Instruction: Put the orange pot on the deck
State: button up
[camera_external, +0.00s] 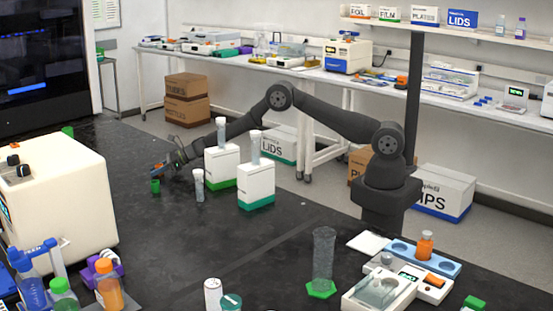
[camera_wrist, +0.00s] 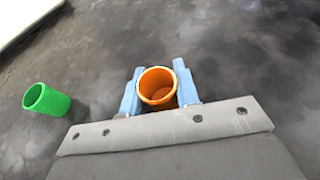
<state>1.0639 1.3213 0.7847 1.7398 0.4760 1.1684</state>
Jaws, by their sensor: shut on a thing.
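The orange pot (camera_wrist: 157,97) is an open, round cup between the two blue fingers of my gripper (camera_wrist: 159,92) in the wrist view. The fingers are shut on its sides and its mouth faces the camera. In the external view my gripper (camera_external: 166,164) is low over the far left part of the black bench, and the pot is mostly hidden there. I cannot tell whether the pot touches the bench. No surface is clearly marked as the deck. A light blue tray (camera_external: 449,266) with an orange bottle is at the right front.
A green pot (camera_wrist: 47,99) stands left of my gripper; it also shows in the external view (camera_external: 155,186). A clear tube (camera_external: 198,186) and two white-and-green blocks (camera_external: 256,186) stand close by on the right. A large white machine (camera_external: 70,200) is at left. The middle bench is clear.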

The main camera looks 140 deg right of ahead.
jog(key=o, duration=1)
jog(key=shift+f, duration=0.1)
jog(key=shift+r, duration=0.2)
jog(key=shift+s+a+r, duration=0.1)
jog(key=shift+s, duration=0.1)
jog(key=v, duration=1)
jog(key=shift+s, duration=0.15)
jog(key=shift+o, duration=0.6)
jog(key=shift+s+a+r, duration=0.3)
jog(key=shift+s+a, duration=0.05)
jog(key=shift+s, duration=0.15)
